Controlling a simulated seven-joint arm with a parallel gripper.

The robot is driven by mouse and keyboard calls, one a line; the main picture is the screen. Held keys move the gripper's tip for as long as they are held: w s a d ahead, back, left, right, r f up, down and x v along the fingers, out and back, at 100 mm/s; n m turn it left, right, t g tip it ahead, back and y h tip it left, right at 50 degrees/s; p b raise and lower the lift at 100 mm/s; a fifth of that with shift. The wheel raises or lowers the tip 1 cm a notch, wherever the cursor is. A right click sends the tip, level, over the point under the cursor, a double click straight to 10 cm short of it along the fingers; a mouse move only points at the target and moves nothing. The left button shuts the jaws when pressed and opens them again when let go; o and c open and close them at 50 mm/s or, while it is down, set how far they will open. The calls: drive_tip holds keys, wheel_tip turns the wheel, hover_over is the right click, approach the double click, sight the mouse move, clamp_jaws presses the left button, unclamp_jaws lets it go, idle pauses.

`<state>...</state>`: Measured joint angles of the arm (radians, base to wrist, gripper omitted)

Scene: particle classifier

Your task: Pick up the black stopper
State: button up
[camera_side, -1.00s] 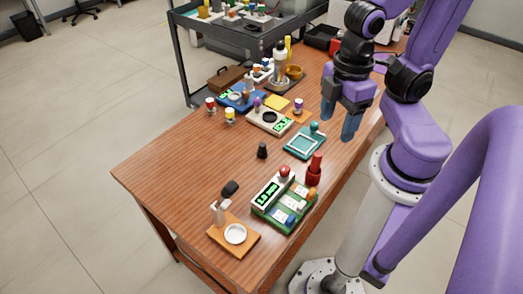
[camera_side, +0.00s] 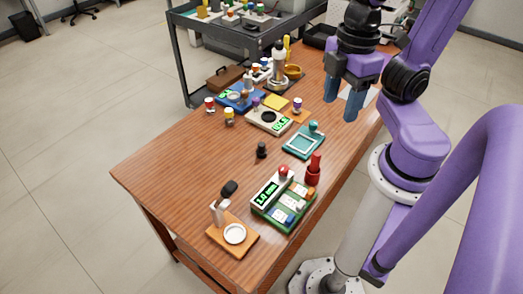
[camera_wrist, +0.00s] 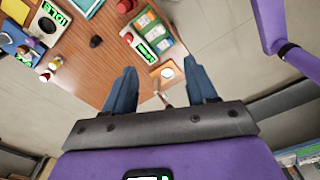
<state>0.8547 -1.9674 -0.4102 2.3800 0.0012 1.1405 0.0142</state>
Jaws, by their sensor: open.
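A small black upright piece (camera_side: 262,150), which looks like the black stopper, stands on the bare wood in the middle of the table. In the wrist view a small black piece (camera_wrist: 96,41) shows left of the gripper, probably the same one. A second black rounded piece (camera_side: 229,188) is by the white post of a small stand near the table's front; I cannot tell if they touch. My gripper (camera_side: 341,110) is open and empty, with blue fingers pointing down above the table's right side, away from both black pieces.
A teal tray (camera_side: 303,143), a red stamp-like piece (camera_side: 313,172) and a green device with a display (camera_side: 283,204) stand near the right edge. An orange stand (camera_side: 247,245) with a white dish is in front. The wood left of the upright black piece is clear.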

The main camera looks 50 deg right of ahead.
drive_tip(key=w+d+f+n+t+h, duration=0.2)
drive_tip(key=w+d+n+h, duration=0.15)
drive_tip(key=w+h, duration=0.55)
wheel_tip(320, 180, up, 2)
drive_tip(key=n+t+h, duration=0.3)
drive_tip(key=n+t, duration=0.1)
drive_tip(key=n, duration=0.3)
hover_over(261, 146)
drive_tip(key=s+a, duration=0.2)
drive_tip(key=a, duration=0.2)
drive_tip(key=shift+h, duration=0.3)
wheel_tip(261, 146, down, 31)
drive_tip(key=shift+f, duration=0.1)
drive_tip(key=shift+x, duration=3.7)
drive_tip(key=c, duration=1.1)
